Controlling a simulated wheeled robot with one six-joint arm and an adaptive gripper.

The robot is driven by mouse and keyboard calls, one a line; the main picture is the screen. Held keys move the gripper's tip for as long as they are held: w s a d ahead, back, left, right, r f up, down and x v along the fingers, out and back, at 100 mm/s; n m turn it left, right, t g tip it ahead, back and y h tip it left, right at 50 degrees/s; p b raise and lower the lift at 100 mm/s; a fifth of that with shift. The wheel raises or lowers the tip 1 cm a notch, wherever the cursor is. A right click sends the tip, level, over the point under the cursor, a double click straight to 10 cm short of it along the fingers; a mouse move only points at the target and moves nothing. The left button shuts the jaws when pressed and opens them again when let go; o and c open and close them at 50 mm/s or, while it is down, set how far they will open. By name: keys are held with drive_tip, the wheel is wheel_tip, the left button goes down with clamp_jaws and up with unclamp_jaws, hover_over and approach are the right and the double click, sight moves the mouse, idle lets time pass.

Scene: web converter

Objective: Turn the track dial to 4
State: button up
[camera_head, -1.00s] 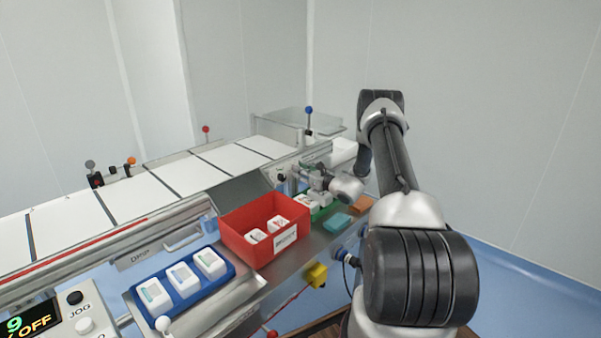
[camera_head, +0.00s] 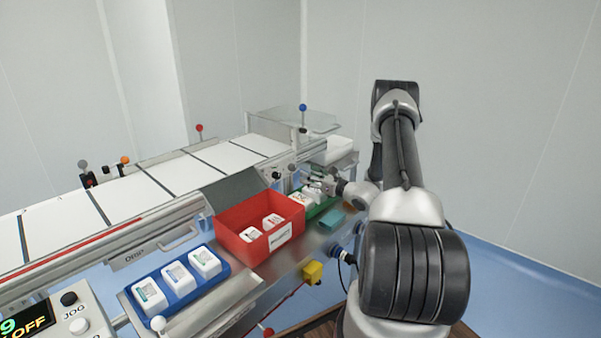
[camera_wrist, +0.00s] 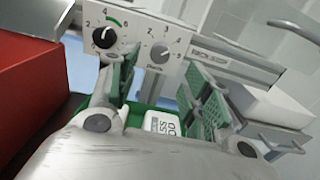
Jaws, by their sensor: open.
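The control panel with two dials shows in the wrist view (camera_wrist: 140,40). Its left dial is a black knob (camera_wrist: 105,37) with a white pointer mark and a green arc above it. Its right dial is a grey knob (camera_wrist: 158,54) with numbers around it, 2, 3, 4 and 5 among them. The label under the grey knob is too blurred to read surely. My gripper (camera_wrist: 158,77) is open, with its two green-padded fingers apart just below and in front of the panel, nothing between the tips. In the head view my gripper (camera_head: 315,181) is by the machine's front face.
A red bin (camera_head: 232,243) with white packs stands left of my gripper. A green tray (camera_head: 325,208) with white packs lies below the fingers. A blue tray (camera_head: 190,292) is at front left, and a teal block (camera_head: 330,222) lies near my arm.

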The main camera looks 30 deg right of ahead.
drive_tip(key=shift+v, duration=1.85)
drive_tip(key=shift+r, duration=0.1)
